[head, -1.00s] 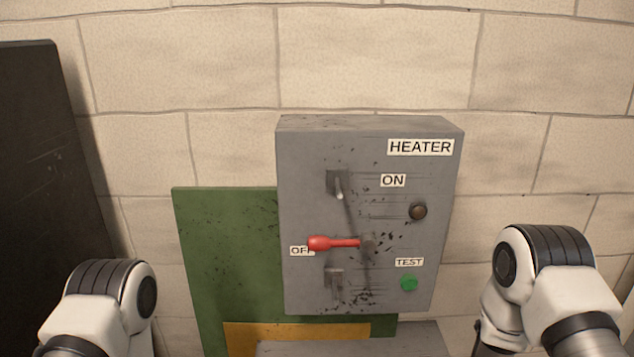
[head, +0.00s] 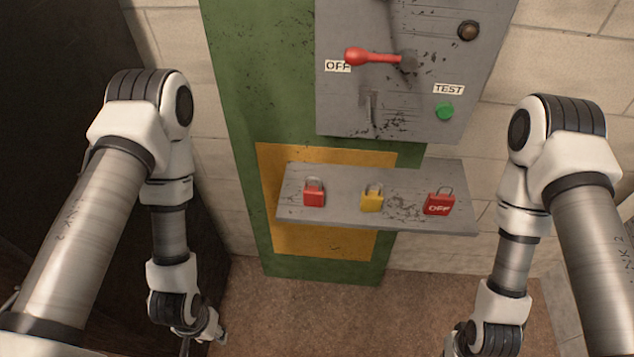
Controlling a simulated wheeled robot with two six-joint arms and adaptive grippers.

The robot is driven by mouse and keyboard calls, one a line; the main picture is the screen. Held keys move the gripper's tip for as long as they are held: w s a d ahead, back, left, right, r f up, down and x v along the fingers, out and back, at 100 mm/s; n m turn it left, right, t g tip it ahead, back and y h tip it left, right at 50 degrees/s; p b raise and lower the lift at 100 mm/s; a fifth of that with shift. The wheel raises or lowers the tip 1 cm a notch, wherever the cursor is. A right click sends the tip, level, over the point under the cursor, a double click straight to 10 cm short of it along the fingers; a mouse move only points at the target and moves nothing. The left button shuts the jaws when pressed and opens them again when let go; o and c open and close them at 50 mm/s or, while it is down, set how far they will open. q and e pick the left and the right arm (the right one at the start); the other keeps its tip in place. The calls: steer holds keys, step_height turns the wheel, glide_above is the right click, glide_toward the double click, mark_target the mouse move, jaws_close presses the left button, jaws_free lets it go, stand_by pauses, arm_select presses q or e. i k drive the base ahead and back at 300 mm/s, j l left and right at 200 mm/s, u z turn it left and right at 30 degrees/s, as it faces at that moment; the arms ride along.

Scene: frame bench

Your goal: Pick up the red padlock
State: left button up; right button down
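A plain red padlock (head: 314,193) stands at the left on a grey shelf (head: 335,222) in the head view. A second red padlock (head: 439,203), marked with white "OFF" lettering, stands at the shelf's right. A yellow padlock (head: 372,198) stands between them. All have their shackles up. My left gripper (head: 207,338) is at the bottom left, below and left of the shelf, apart from the padlocks. It is partly cut off and its opening is unclear. My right arm reaches the bottom edge, right of the shelf, and its fingertips are out of view.
A grey heater box (head: 340,110) with a red lever (head: 375,57) at OFF and a green TEST button (head: 445,111) hangs above the shelf. A green and yellow panel (head: 270,90) is behind. A dark upright surface (head: 60,90) stands at the left. Space before the shelf is clear.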

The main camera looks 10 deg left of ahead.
mark_target(313, 195)
steer(key=i+l+u, duration=0.1)
steer(key=l+u, duration=0.25)
steer(key=l, duration=0.45)
steer(key=l+u, duration=0.3)
steer(key=l, duration=0.5)
